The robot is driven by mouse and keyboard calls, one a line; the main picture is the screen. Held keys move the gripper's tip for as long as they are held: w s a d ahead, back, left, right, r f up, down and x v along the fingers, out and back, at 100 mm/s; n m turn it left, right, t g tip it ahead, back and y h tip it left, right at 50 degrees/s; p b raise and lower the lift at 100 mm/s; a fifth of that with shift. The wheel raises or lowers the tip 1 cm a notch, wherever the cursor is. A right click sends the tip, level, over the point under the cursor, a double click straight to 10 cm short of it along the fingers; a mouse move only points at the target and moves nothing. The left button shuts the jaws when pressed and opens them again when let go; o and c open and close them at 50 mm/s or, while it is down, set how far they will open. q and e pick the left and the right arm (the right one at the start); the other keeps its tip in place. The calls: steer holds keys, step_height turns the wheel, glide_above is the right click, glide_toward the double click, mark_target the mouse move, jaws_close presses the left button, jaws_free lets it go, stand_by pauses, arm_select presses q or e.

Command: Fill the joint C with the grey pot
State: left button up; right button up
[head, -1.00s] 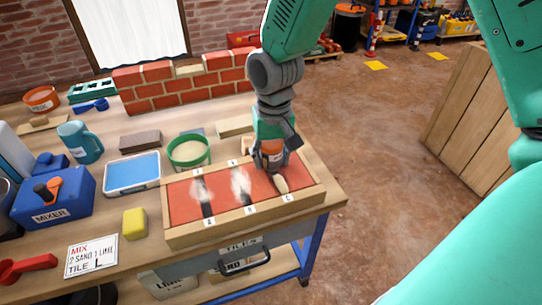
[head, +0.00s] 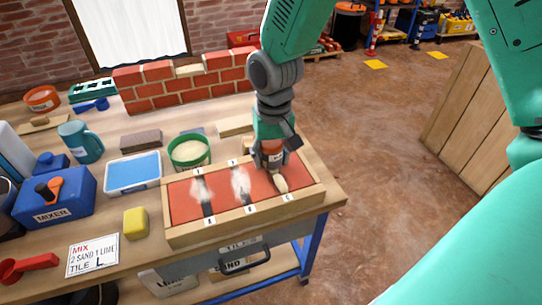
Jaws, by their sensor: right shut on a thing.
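A wooden-framed panel (head: 172,240) of red tiles lies on the bench, with dark joints running between the tiles. The C label (head: 288,197) is at the right of its front edge. White powder (head: 241,184) lies on the joints at the left and middle. My right gripper (head: 270,150) is shut on a pot (head: 274,157) with an orange band and a pale label, over the back of joint C. The pot's body is mostly hidden, so I cannot confirm it is grey. A beige patch (head: 281,184) shows in front of it at joint C. My left gripper is not in view.
A low brick wall (head: 185,84) stands behind. Open floor lies to the right.

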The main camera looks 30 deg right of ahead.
mark_target(271, 142)
steer(key=shift+s+p, duration=0.15)
steer(key=shift+p, duration=0.2)
stand_by(1.2)
step_height(271, 142, up, 7)
steer(key=p, duration=0.8)
stand_by(0.3)
